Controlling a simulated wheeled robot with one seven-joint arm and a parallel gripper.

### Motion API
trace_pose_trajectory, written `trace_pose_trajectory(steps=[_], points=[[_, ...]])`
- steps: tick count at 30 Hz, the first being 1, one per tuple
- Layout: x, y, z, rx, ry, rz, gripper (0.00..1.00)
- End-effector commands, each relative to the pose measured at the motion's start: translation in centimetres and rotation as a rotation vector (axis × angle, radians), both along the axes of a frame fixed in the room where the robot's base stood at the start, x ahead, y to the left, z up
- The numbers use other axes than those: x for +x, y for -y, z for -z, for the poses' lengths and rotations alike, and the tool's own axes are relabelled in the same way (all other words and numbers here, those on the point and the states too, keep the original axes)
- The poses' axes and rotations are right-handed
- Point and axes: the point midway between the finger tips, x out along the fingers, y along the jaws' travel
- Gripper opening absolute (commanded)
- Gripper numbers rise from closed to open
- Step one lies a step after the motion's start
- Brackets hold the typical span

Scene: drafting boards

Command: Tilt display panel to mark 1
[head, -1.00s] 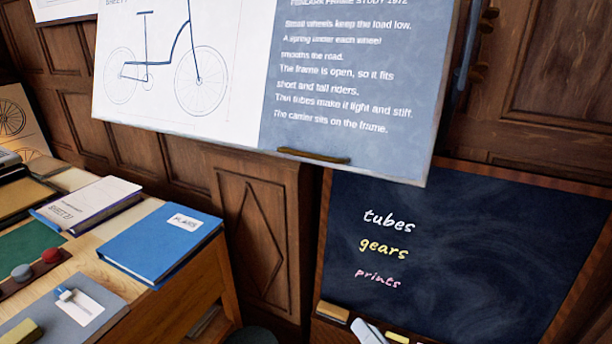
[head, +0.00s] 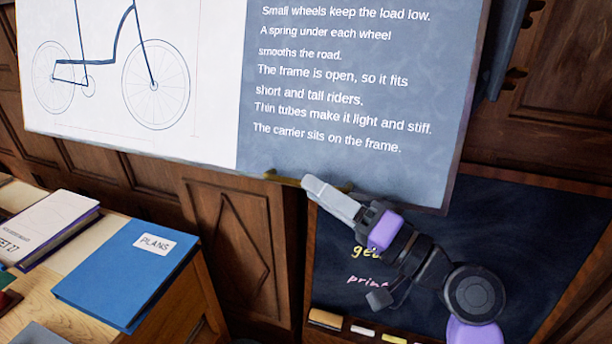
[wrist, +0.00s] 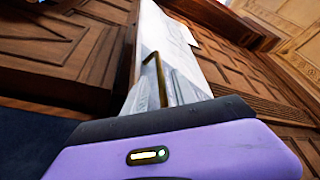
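The display panel (head: 350,165) is a wide tilted board, with a bicycle drawing on its white left part and white text on its grey right part. It also shows edge-on in the wrist view. A thin brass handle (head: 285,179) runs along its lower edge; the wrist view shows it as a bent brass bar (wrist: 152,72) at my fingers. My gripper (head: 312,184) reaches up from the lower right, with its pale fingertips at the handle. The fingers overlap the bar; whether they are closed on it is unclear. No numbered mark is legible.
A dark bracket with brown pegs (head: 515,76) stands right of the panel. A chalkboard (head: 560,240) with chalks on its ledge is below, behind my arm. A desk (head: 35,290) at left holds a blue PLANS book (head: 120,275) and a white book (head: 45,225).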

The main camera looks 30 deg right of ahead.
Motion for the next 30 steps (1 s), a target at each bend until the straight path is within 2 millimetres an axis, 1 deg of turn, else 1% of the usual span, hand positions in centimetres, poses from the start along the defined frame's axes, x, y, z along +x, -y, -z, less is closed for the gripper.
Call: trace_pose_trajectory(steps=[1,3,6,10,17,21,22,30], points=[[0.6,-0.4,-0.4,0.000,0.000,-0.002,0.32],[1.4,-0.7,-0.6,0.000,-0.001,-0.001,0.32],[2.1,-1.1,-0.7,0.000,-0.001,-0.001,0.32],[2.5,-1.3,-0.6,0.001,0.000,0.000,0.32],[2.5,-1.3,-0.6,0.001,-0.001,0.000,0.32],[2.5,-1.3,-0.6,0.001,-0.001,0.001,0.05],[2.5,-1.3,-0.6,0.001,-0.001,0.001,0.00],[2.5,-1.3,-0.6,0.001,-0.001,0.001,0.00]])
